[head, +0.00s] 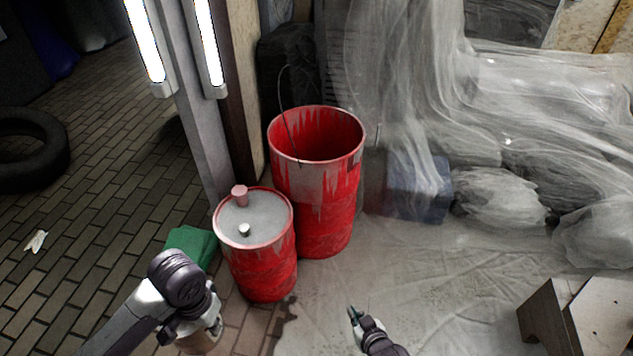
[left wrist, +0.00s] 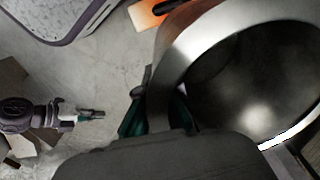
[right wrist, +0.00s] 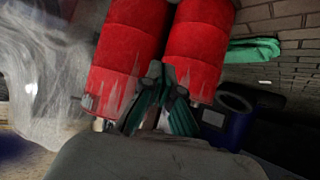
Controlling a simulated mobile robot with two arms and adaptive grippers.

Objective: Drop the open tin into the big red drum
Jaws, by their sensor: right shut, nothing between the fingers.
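The big red drum (head: 318,225) stands upright and open-topped at the centre of the head view, its inside dark red. The open tin (left wrist: 195,50) fills the right of the left wrist view, with a shiny rim and an empty-looking grey inside; part of it shows under my left gripper in the head view (head: 200,343). My left gripper (left wrist: 158,112) has its green fingers on either side of the tin's wall, in front of the smaller drum. My right gripper (head: 354,314) is shut and empty, low over the sheeted floor; it also shows in the right wrist view (right wrist: 163,95).
A smaller red drum (head: 262,270) with a grey lid stands left of the big one, with a pink can (head: 240,196) and a small white piece on it. A wooden stool (head: 590,315) stands right. The sheeted floor between is clear.

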